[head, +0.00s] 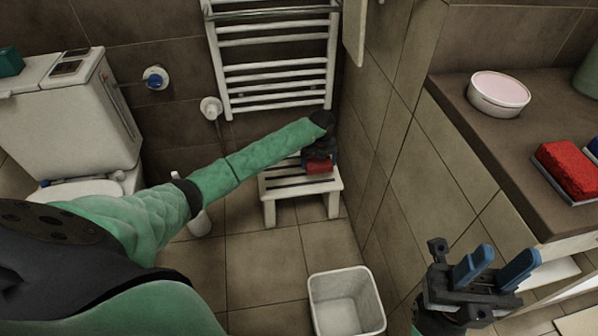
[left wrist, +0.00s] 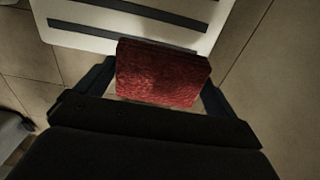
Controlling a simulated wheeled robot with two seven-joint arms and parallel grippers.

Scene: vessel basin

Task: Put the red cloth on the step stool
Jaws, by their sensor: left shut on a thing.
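The red cloth (head: 319,168) is between the fingers of my left gripper (head: 319,160), which is shut on it. In the left wrist view the cloth (left wrist: 162,74) spans the gap between the two fingers and overlaps the near edge of the white slatted step stool (left wrist: 110,18). In the head view the stool (head: 288,187) stands on the floor below the towel rail, and the gripper with the cloth is over its top. I cannot tell whether the cloth touches the slats. My right gripper (head: 497,264) is open and empty at the lower right.
A white bin (head: 345,300) stands on the floor in front of the stool. The towel rail (head: 275,75) hangs behind it. A toilet (head: 75,120) is at left. The counter (head: 480,125) at right holds a round bowl (head: 499,92) and another red item (head: 570,168).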

